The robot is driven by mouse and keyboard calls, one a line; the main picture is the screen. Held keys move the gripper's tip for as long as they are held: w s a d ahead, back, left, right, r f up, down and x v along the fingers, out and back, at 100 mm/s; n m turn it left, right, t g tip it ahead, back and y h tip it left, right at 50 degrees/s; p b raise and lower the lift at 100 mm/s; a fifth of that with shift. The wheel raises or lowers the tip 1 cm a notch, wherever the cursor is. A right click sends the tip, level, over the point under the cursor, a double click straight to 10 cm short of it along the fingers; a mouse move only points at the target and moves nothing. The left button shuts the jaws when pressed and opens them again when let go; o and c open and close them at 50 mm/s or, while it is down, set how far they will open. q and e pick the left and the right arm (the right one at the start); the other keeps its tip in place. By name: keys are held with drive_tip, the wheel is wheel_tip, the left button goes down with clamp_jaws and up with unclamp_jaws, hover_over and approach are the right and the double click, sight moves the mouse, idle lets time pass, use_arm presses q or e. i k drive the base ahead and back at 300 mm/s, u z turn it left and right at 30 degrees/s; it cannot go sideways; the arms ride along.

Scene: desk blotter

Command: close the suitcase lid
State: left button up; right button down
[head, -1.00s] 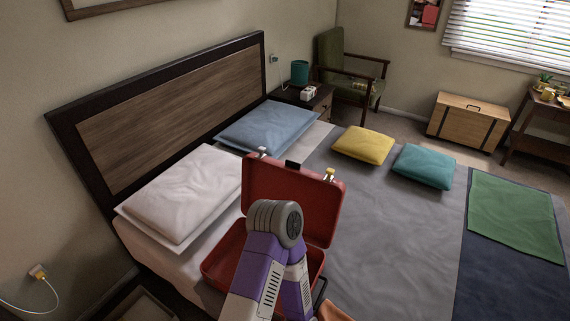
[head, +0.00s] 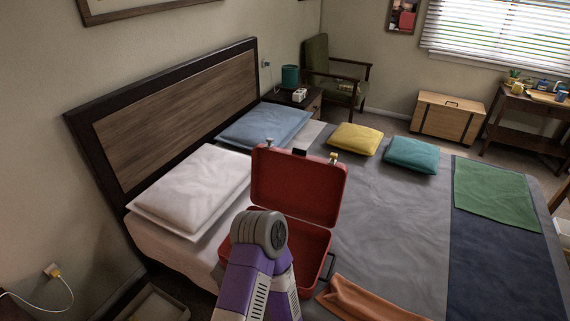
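A red suitcase lies on the bed with its lid (head: 298,187) standing up, tilted back toward the head side. Its base (head: 308,245) is open toward me, and the part of the inside that shows is bare. A dark handle (head: 328,267) is on the base's right side. A purple and grey arm of mine rises from the bottom edge in front of the suitcase and covers the base's left part. Neither gripper shows, so I cannot see their fingers.
The bed (head: 385,230) has a grey cover with free room right of the suitcase. A white pillow (head: 192,187) lies left of it, and an orange cloth (head: 365,300) lies at the front right. Yellow (head: 355,138) and teal (head: 411,154) cushions lie farther back.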

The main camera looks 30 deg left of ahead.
sight(296, 183)
drive_tip(key=k, duration=0.45)
drive_tip(key=u, duration=2.05)
drive_tip(key=i, duration=1)
drive_tip(key=z, duration=0.5)
